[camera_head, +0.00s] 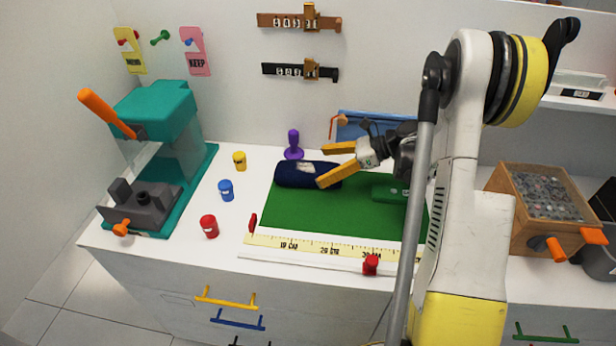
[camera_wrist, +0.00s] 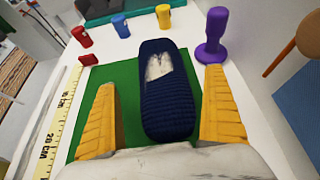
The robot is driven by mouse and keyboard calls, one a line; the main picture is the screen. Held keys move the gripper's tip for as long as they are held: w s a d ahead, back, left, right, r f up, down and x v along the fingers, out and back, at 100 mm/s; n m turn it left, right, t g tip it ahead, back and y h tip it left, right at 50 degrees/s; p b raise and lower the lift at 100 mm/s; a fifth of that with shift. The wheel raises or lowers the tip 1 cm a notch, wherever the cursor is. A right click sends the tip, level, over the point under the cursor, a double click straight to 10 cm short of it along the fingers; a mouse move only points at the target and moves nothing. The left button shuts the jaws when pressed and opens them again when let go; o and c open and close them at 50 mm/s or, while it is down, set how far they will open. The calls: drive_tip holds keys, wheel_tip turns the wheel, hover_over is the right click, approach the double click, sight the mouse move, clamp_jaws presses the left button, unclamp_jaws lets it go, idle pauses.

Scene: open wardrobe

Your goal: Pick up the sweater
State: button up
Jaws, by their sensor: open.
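The sweater is a dark navy, knitted, rolled or folded bundle (camera_head: 293,176) with a pale grey patch on top. It lies at the back left of the green mat (camera_head: 330,221). In the wrist view the sweater (camera_wrist: 168,105) lies lengthwise between the two yellow fingers. My gripper (camera_head: 324,165) is open, with its yellow fingers spread at the sweater's right end. In the wrist view my gripper (camera_wrist: 160,115) has a finger on each side of the sweater, with visible gaps. I cannot tell how high the fingers are above the mat.
A purple stamp-like object (camera_head: 293,146) stands just behind the sweater. Yellow (camera_head: 239,160), blue (camera_head: 226,190) and red (camera_head: 209,226) small containers stand to the left. A teal machine (camera_head: 160,130) is further left. A ruler (camera_head: 320,247) edges the mat's front; the mat's middle is clear.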

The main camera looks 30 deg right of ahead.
sight(318, 168)
drive_tip(key=b+x, duration=0.2)
drive_tip(key=x, duration=0.3)
drive_tip(key=shift+d+f, duration=0.1)
drive_tip(key=shift+f, duration=0.15)
drive_tip(key=shift+r, duration=0.1)
drive_tip(key=shift+c, duration=0.3)
drive_tip(key=c, duration=1.3)
